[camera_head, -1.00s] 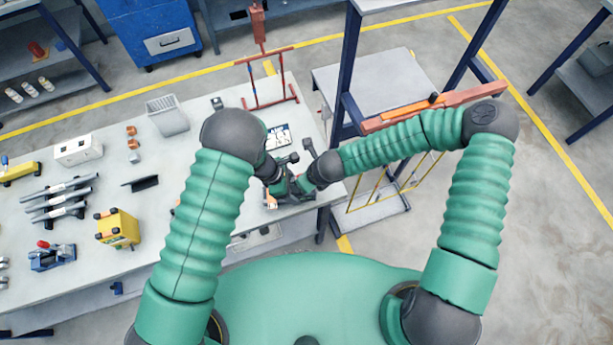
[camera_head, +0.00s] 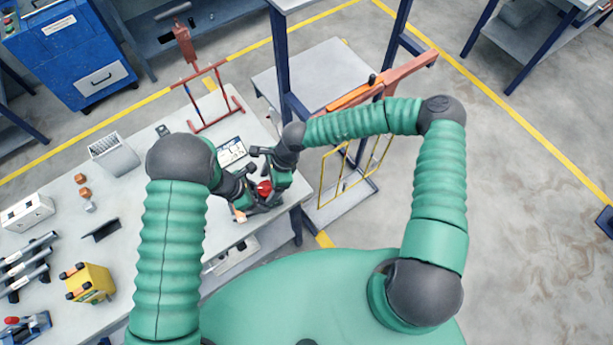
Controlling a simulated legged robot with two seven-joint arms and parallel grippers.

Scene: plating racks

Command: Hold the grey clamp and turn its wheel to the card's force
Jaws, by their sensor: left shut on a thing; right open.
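The grey clamp (camera_head: 262,207) is at the right end of the workbench, mostly hidden by my grippers. Its red wheel (camera_head: 265,188) shows between them. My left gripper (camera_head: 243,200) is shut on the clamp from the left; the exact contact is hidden. My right gripper (camera_head: 267,168) is open just above and behind the wheel, with its fingers pointing left. I cannot tell whether it touches the wheel. The card (camera_head: 231,151), white with dark print too small to read, lies on the bench behind the clamp.
A red stand (camera_head: 208,97) rises at the bench's back corner. A grey bin (camera_head: 114,155), a yellow block (camera_head: 90,283) and a blue clamp (camera_head: 28,328) are to the left. A rack post (camera_head: 292,105) and yellow frame (camera_head: 355,170) stand close to the right.

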